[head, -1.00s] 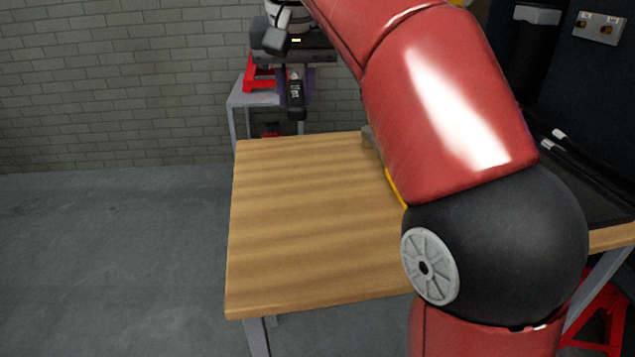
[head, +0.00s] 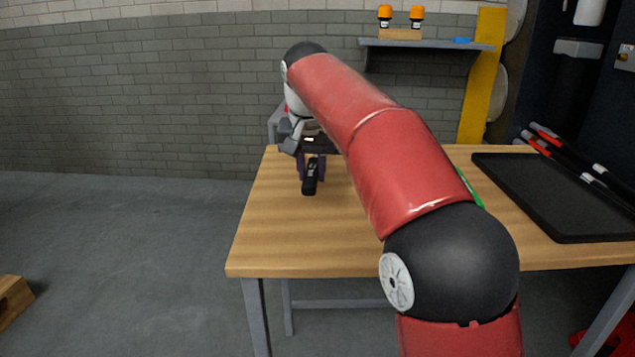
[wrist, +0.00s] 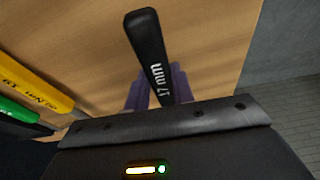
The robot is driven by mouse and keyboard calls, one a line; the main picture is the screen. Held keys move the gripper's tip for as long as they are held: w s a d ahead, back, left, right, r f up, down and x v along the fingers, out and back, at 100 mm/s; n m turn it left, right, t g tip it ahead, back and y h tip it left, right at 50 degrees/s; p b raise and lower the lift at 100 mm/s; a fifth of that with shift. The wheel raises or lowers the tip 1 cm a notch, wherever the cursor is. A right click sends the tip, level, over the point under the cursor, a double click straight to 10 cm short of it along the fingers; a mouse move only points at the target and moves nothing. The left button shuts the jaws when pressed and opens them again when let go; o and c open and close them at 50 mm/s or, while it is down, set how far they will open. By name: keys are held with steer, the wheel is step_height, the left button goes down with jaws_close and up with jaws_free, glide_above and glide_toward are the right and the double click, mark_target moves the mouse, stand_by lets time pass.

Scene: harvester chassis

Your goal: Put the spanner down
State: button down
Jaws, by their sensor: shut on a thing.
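The spanner (head: 309,182) has a black handle, and in the wrist view its handle (wrist: 147,48) carries the white marking "17 mm". My gripper (head: 312,168) is shut on it, with the purple fingers (wrist: 155,90) on either side of the handle in the wrist view. The spanner's other end is hidden behind the gripper body. Gripper and spanner are over the back left part of the wooden table (head: 285,235). I cannot tell whether the spanner touches the wood.
A yellow handle (wrist: 33,85) and a green handle (wrist: 20,113) lie left in the wrist view. A black tray (head: 545,195) and several dark rods with red and white bands are at the table's right. A shelf (head: 425,44) hangs on the wall. Bare wood surrounds the spanner.

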steer(key=shift+f, duration=0.15)
steer(key=c, duration=1.2)
jaws_free()
steer(key=p+v, duration=0.4)
steer(key=v, duration=0.8)
